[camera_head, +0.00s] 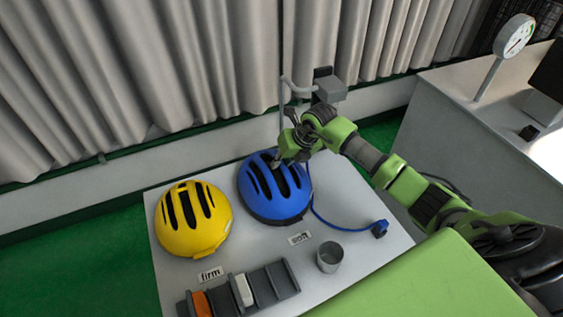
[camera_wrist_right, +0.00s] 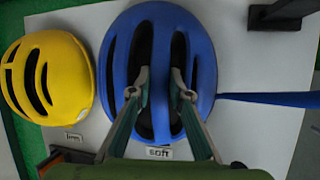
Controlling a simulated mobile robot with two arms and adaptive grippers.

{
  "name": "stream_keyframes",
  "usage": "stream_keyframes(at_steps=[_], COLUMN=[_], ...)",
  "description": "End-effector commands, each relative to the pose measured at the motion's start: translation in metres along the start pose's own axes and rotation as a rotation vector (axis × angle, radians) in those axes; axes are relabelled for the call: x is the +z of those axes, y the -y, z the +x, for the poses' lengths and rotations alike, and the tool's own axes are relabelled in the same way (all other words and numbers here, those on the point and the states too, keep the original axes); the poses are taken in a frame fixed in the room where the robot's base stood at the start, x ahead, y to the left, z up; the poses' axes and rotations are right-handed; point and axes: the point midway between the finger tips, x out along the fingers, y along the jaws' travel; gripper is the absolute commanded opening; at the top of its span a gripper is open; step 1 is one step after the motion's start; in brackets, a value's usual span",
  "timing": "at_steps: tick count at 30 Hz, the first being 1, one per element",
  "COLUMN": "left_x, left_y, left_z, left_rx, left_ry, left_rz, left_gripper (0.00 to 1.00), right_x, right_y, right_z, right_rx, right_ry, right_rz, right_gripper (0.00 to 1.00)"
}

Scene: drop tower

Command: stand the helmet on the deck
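The blue helmet (camera_head: 273,194) rests dome up on the white table (camera_head: 339,187), behind a "soft" label (camera_head: 300,238). The yellow helmet (camera_head: 204,235) sits to its left, by a "firm" label (camera_head: 210,273). My right gripper (camera_head: 284,158) is over the top of the blue helmet. In the right wrist view my right gripper (camera_wrist_right: 160,76) has its two fingers apart, one at each long dark vent, with the blue helmet's (camera_wrist_right: 203,50) central rib between them. Contact with the rib is unclear. My left gripper is out of view.
A blue strap or cord ends in a blue block (camera_head: 380,229) right of the blue helmet. A grey cup (camera_head: 330,257) and a slotted rack (camera_head: 262,285) stand at the front. A grey bench (camera_head: 455,110) with a dial gauge (camera_head: 514,36) is at right; a grey post with a bracket (camera_head: 329,85) stands behind.

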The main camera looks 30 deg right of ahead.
Motion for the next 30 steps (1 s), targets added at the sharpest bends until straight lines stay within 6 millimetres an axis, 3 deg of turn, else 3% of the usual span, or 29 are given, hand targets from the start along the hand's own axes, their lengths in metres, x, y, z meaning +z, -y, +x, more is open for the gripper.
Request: stream_keyframes(at_steps=[14,20,30], left_x=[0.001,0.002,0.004], left_y=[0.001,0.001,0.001], left_z=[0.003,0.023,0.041], left_rx=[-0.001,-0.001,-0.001], left_ry=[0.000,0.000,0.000], left_rz=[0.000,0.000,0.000], left_gripper=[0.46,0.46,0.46], right_x=[0.000,-0.004,-0.005], right_y=[0.002,0.004,0.003], right_z=[-0.006,-0.036,-0.111], right_rx=[-0.002,-0.003,-0.003], right_ry=[0.002,0.004,0.002], right_rz=[0.000,-0.004,-0.002], right_gripper=[0.33,0.33,0.33])
